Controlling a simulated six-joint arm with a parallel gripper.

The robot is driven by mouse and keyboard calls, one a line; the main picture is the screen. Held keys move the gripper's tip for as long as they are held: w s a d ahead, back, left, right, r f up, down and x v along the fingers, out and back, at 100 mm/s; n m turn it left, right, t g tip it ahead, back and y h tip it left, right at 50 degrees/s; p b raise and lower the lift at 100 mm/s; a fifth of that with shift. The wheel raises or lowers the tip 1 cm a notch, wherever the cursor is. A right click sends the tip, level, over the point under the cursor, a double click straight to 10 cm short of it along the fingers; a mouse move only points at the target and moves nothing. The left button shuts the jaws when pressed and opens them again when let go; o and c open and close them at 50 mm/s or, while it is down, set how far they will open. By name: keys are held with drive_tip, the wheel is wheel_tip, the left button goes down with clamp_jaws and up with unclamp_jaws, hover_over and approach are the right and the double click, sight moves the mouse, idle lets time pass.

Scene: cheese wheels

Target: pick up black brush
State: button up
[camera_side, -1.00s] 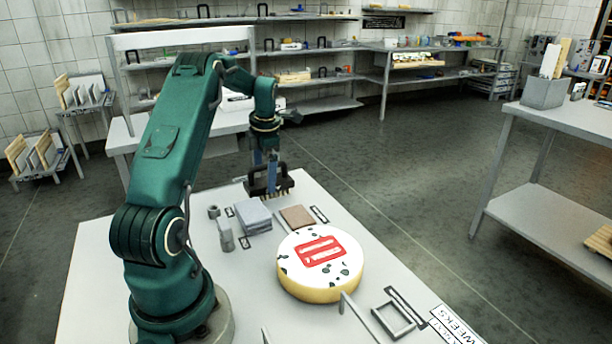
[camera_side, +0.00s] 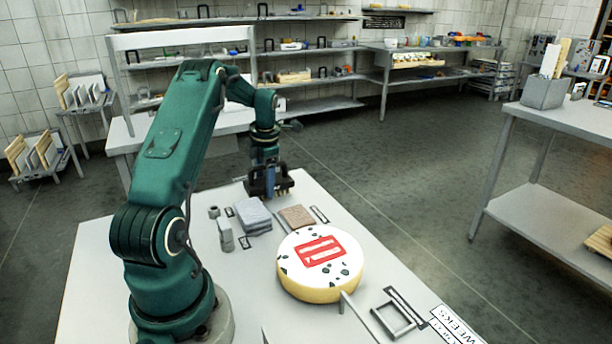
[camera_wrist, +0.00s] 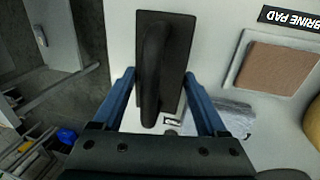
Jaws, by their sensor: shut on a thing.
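The black brush (camera_side: 284,185) is at the back end of the table, with its bristles pointing down. I cannot tell for sure whether they touch the table top. In the wrist view the brush shows as a dark rectangular back (camera_wrist: 178,50) with a raised loop handle. My gripper (camera_side: 268,182) is right over the brush in the side view, with its blue fingers pointing down. In the wrist view the fingers (camera_wrist: 160,78) lie on either side of the brush, shut on it. The gripper partly hides the brush in the side view.
A cheese wheel (camera_side: 302,283) with a red mark sits in front on the table. A brown brine pad (camera_side: 297,216), a stack of grey cloths (camera_side: 252,214) and small metal pieces (camera_side: 226,238) lie nearby. An empty square frame (camera_side: 396,319) is at front right.

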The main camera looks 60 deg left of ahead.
wheel_tip(320, 180, up, 10)
idle(0.5)
